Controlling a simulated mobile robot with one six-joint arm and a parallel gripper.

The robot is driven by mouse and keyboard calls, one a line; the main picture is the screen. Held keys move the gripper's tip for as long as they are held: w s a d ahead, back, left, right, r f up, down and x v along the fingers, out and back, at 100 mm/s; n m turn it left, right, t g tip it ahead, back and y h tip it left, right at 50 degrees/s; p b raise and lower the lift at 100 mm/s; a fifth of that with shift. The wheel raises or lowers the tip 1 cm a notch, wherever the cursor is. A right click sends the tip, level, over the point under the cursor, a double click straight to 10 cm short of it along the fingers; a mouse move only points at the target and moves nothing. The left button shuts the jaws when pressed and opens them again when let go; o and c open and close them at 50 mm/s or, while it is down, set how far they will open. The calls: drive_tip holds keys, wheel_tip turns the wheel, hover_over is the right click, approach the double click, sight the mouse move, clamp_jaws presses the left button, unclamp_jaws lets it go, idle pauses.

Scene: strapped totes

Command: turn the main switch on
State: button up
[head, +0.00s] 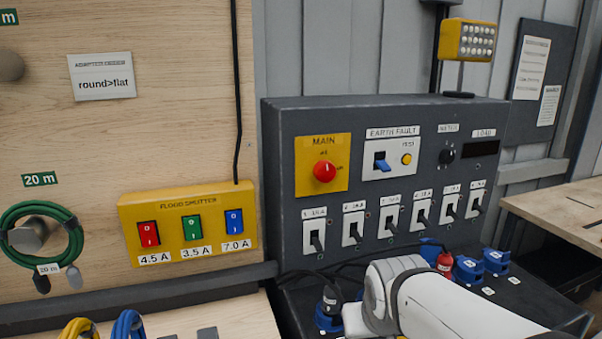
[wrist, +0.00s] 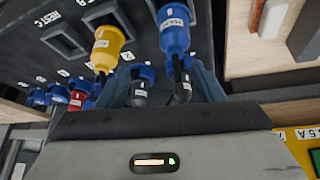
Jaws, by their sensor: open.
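The main switch (head: 324,171) is a round red knob on a yellow plate labelled MAIN, at the upper left of the dark grey panel's front. A small pale mark shows near the knob's top; the tiny lettering above it is too small to read surely. The switch is not seen in the wrist view. My white arm comes in at the bottom of the head view, low in front of the panel, and its fingertips are hidden there. In the wrist view my gripper (wrist: 163,78) is open, its fingers apart near blue and black plugs, well below the switch.
The dark panel (head: 285,160) also bears an earth-fault switch (head: 382,162) and a row of breakers (head: 352,228). Plugs (head: 467,268) and cables crowd its lower ledge. A yellow flood shutter box (head: 187,222) is on the left wall. Space in front of the knob looks clear.

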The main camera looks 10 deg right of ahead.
drive_tip(key=shift+o, duration=0.8)
drive_tip(key=w+d+r+t, duration=0.3)
drive_tip(key=w+r+t, duration=0.3)
drive_tip(key=w, duration=0.7)
wheel_tip(320, 180, up, 2)
drive_tip(key=shift+h, duration=0.4)
drive_tip(key=n+t+y, duration=0.3)
drive_tip(key=t+y, duration=0.2)
drive_tip(key=t, duration=0.1)
approach(327, 171)
drive_tip(key=w, duration=0.4)
drive_tip(key=w+a, duration=0.1)
drive_tip(key=w, duration=0.4)
drive_tip(key=shift+a+f, duration=0.25)
drive_tip(key=shift+a, duration=0.1)
drive_tip(key=shift+c, duration=0.3)
